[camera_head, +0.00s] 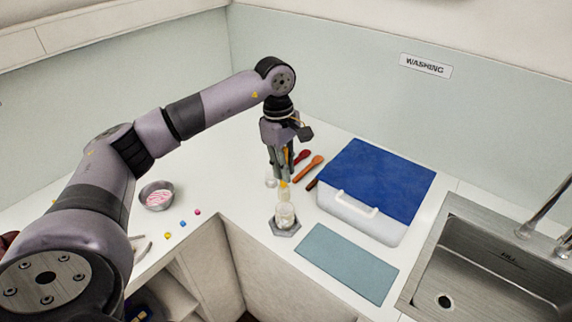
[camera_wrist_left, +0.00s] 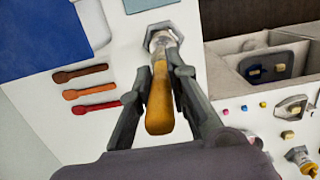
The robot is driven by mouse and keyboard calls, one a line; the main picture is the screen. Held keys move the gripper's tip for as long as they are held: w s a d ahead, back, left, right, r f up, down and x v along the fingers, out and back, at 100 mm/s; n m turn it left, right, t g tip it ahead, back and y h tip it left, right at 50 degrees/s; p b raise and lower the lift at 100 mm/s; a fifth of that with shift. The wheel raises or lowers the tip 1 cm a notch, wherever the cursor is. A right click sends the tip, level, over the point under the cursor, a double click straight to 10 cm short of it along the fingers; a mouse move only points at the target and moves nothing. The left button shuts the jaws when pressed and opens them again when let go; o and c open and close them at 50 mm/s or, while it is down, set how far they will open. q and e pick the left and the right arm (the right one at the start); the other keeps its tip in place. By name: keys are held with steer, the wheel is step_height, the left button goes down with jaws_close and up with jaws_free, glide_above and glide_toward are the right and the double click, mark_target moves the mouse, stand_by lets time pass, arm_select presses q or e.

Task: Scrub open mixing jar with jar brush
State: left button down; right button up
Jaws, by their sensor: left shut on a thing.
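The clear mixing jar (camera_head: 285,216) stands upright on a grey hexagonal base (camera_head: 285,230) near the counter's front edge. It also shows at the top of the wrist view (camera_wrist_left: 158,38). My left gripper (camera_head: 281,177) points down just behind and above the jar. In the left wrist view its fingers (camera_wrist_left: 163,78) are shut on the jar brush, with its orange-yellow handle (camera_wrist_left: 160,105) between them. The brush lines up with the jar's mouth, where a yellow piece (camera_head: 283,185) shows. How deep the brush head sits is unclear. My right gripper is not in view.
A white box with a blue lid (camera_head: 380,180) stands to the right of the jar, with a teal mat (camera_head: 345,262) in front. Several coloured spoons (camera_head: 310,168) lie behind. A metal bowl (camera_head: 157,195) is left; a sink (camera_head: 490,265) is right.

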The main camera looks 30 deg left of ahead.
mark_target(286, 188)
arm_select(q)
steer(key=shift+d+f+b, duration=0.1)
steer(key=shift+f+b, duration=0.2)
steer(key=shift+f, duration=0.35)
steer(key=shift+s+f, duration=0.1)
steer(key=shift+f, duration=0.25)
steer(key=shift+f+b, duration=0.85)
steer(key=shift+f, duration=0.1)
steer(key=shift+f+b, duration=1.15)
steer(key=shift+f, duration=0.25)
steer(key=shift+f+b, duration=1.1)
steer(key=shift+f, duration=0.3)
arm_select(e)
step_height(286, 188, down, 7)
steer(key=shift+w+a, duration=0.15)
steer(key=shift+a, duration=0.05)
arm_select(q)
steer(key=shift+r, duration=0.1)
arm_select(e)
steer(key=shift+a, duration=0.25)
